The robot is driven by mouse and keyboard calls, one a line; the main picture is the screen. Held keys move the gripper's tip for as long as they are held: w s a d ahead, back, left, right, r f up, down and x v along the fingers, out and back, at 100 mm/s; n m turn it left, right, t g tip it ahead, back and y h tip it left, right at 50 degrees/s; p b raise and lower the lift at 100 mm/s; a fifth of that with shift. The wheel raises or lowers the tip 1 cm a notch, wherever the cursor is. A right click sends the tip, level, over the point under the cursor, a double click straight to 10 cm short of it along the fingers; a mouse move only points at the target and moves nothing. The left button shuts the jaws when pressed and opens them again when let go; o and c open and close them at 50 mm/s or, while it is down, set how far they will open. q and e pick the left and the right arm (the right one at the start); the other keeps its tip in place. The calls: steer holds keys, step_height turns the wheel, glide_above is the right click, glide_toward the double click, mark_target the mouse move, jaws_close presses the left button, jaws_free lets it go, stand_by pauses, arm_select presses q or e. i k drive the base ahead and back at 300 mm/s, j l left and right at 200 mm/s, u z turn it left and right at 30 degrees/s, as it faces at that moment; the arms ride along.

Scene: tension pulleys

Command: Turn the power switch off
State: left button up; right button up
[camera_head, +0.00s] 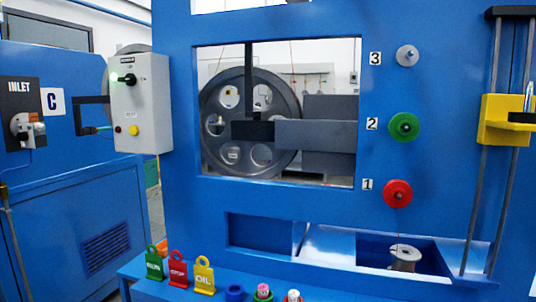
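A light grey control box (142,112) is mounted at the left edge of the blue machine front. Near its top is a black rotary switch (130,79) under a small dark label too blurred to read with certainty. Just left of the switch a green lamp (114,77) glows brightly. Neither of my grippers shows in the head view.
A black bracket (91,100) projects left of the box. Farther left is an inlet panel (20,98) with a valve. Green, red and yellow tags (178,269) stand on the blue ledge below. Numbered pulleys (404,127) are on the right; the space before the box looks clear.

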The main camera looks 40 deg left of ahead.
mark_target(130, 79)
steer(key=u, duration=1.8)
